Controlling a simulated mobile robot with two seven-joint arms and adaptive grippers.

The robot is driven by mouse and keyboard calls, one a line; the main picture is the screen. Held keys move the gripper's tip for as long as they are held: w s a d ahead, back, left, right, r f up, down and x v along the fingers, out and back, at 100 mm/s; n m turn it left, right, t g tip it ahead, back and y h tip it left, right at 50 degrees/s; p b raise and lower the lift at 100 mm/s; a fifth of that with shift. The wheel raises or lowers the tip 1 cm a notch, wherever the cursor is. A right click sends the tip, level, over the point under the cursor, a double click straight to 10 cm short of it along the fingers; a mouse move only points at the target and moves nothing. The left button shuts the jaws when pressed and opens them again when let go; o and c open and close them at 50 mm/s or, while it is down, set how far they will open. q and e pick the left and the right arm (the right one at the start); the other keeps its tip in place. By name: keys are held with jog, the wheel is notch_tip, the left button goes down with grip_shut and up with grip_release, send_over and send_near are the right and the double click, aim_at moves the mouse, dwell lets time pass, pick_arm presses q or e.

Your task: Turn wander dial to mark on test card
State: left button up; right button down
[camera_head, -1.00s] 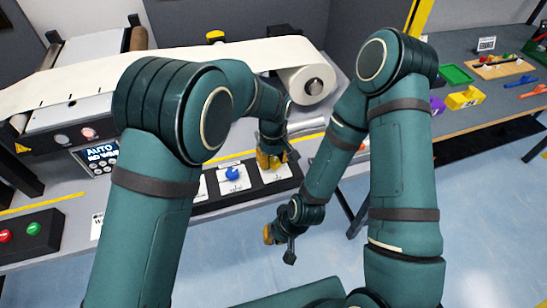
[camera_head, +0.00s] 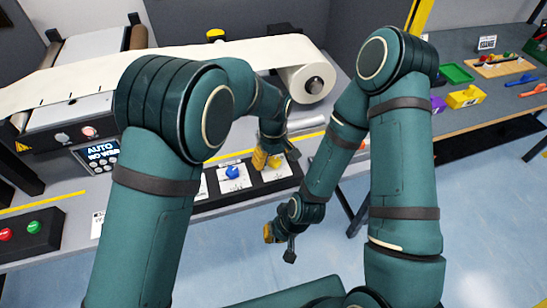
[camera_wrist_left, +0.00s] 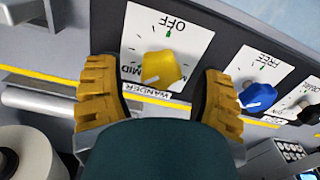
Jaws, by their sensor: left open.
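The wander dial is a yellow knob (camera_wrist_left: 160,67) on a white plate (camera_wrist_left: 150,25) lettered OFF, MID and WANDER in the left wrist view. A small green mark shows near OFF. The knob's pale line seems to point toward the MID side. My left gripper (camera_wrist_left: 160,95) is open, one orange finger on each side of the knob; contact is unclear. In the head view this gripper (camera_head: 267,160) is over the right end of the dial panel. A white card (camera_head: 98,224) with a printed code is partly hidden by my left arm. My right gripper (camera_head: 280,243) hangs low, clear of the panel.
A blue dial (camera_head: 232,172) sits beside the wander dial, and a black dial (camera_wrist_left: 311,110) lies beyond it. A paper roll (camera_head: 306,82) feeds the conveyor behind. A lit display (camera_head: 97,156) and a red-and-green button box (camera_head: 30,232) stand left.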

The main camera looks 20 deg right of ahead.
aim_at(273, 159)
pick_arm(q)
notch_tip(273, 159, up, 12)
dwell(0.5)
jog(key=shift+f, duration=0.1)
